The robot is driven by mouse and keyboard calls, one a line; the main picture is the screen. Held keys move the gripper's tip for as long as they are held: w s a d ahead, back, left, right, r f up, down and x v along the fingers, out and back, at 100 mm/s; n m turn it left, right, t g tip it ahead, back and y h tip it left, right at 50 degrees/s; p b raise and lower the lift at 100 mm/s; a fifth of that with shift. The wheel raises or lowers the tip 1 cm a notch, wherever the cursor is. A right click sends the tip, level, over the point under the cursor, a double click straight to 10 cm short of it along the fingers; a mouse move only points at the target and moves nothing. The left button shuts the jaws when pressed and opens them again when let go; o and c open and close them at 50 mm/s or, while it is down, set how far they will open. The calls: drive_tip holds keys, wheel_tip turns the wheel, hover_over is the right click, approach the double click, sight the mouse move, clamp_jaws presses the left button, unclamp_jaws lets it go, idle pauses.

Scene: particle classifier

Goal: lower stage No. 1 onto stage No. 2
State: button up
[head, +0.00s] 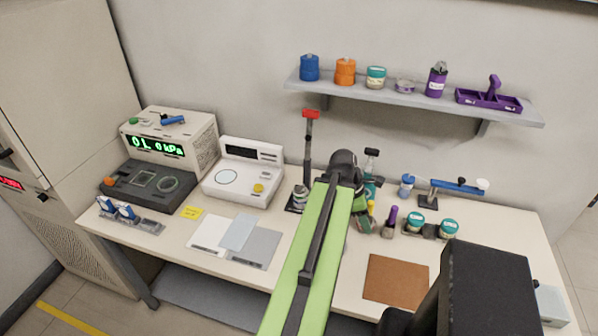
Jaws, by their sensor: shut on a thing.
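My gripper (364,219) hangs down at the end of my green arm, low over the middle of the table. It is shut on a small round piece (365,229), which I take to be stage No. 1; little of it shows and no number is readable. To its left, a short stack of round pale and dark pieces (299,195) stands on a dark base by an upright post with a red top (310,114). Stage No. 2 may be in this stack, but I cannot tell. To the right, two teal-banded round pieces (416,221) (449,228) sit on a dark holder (433,233).
A purple-capped bottle (388,221) stands close right of my gripper, and a teal bottle (371,168) behind it. A blue-armed stand (458,187) is at the back right. A brown mat (396,279) lies bare in front. Instruments (243,172) fill the left; a shelf (415,97) hangs above.

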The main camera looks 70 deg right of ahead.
drive_tip(key=w+d+r+n+p, duration=0.1)
drive_tip(key=w+d, duration=0.3)
drive_tip(key=w, duration=0.3)
drive_tip(key=w+d+r+n+p, duration=0.1)
drive_tip(key=w+d, duration=0.3)
drive_tip(key=w, duration=0.3)
drive_tip(key=n+h, duration=0.1)
drive_tip(key=n, duration=0.1)
hover_over(303, 190)
drive_tip(key=w, duration=0.1)
drive_tip(key=shift+w+a+r+t, duration=0.15)
drive_tip(key=shift+a+r+t, duration=0.15)
drive_tip(key=shift+t, duration=0.1)
drive_tip(key=shift+f+b, duration=2.2)
drive_tip(key=shift+f, duration=0.2)
drive_tip(key=shift+f+b, duration=0.45)
drive_tip(key=o, duration=1.6)
drive_tip(key=shift+r, duration=0.1)
drive_tip(key=p+v, duration=1.6)
drive_tip(key=v, duration=0.1)
drive_tip(key=shift+a, duration=0.3)
